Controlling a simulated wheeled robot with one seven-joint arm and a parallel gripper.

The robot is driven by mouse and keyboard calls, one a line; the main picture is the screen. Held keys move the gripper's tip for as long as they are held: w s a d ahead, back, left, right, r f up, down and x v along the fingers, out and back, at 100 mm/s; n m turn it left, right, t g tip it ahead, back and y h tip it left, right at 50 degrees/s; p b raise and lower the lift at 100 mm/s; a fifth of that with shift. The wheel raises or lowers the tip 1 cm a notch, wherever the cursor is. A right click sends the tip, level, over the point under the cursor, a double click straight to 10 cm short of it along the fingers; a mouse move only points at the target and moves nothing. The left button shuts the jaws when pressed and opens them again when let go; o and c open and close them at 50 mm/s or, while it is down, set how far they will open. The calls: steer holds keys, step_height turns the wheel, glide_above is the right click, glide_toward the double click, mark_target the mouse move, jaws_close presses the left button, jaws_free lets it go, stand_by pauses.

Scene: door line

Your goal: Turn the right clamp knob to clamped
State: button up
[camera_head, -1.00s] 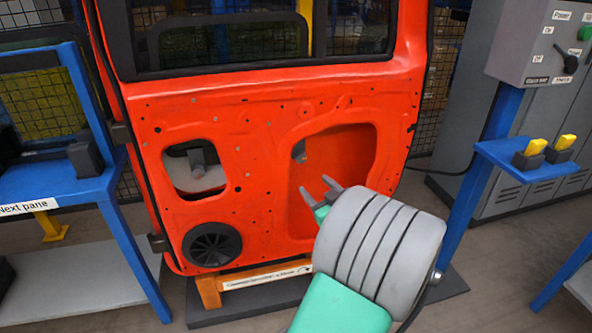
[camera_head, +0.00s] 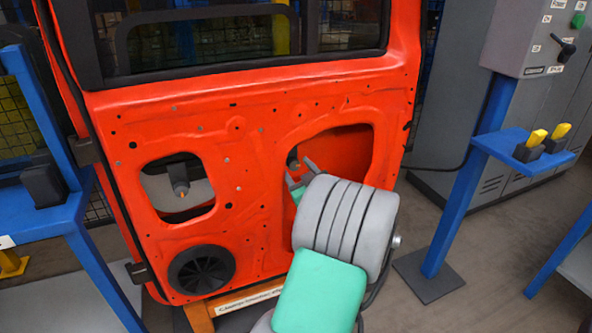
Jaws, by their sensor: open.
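The red-orange door panel (camera_head: 240,150) stands upright in front of me. Through its left cutout a dark grey knob-like part (camera_head: 179,177) shows, with a small orange tip. At the left edge of the right cutout a small grey part (camera_head: 293,157) shows; it may be the right clamp knob, but most of it is hidden and its setting cannot be read. My gripper (camera_head: 299,172) is open and empty at the right cutout, just below and right of that grey part. My wrist hides the lower right of the cutout.
An orange stand with a label (camera_head: 245,300) is under the door. A blue post with a shelf (camera_head: 495,146) holds two yellow-handled items at right, beside a grey cabinet (camera_head: 450,110). A blue rack (camera_head: 35,220) stands at left. Floor between door and post is clear.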

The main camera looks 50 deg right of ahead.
steer(key=shift+w+d, duration=0.1)
steer(key=shift+w, duration=0.05)
jaws_close()
stand_by(0.5)
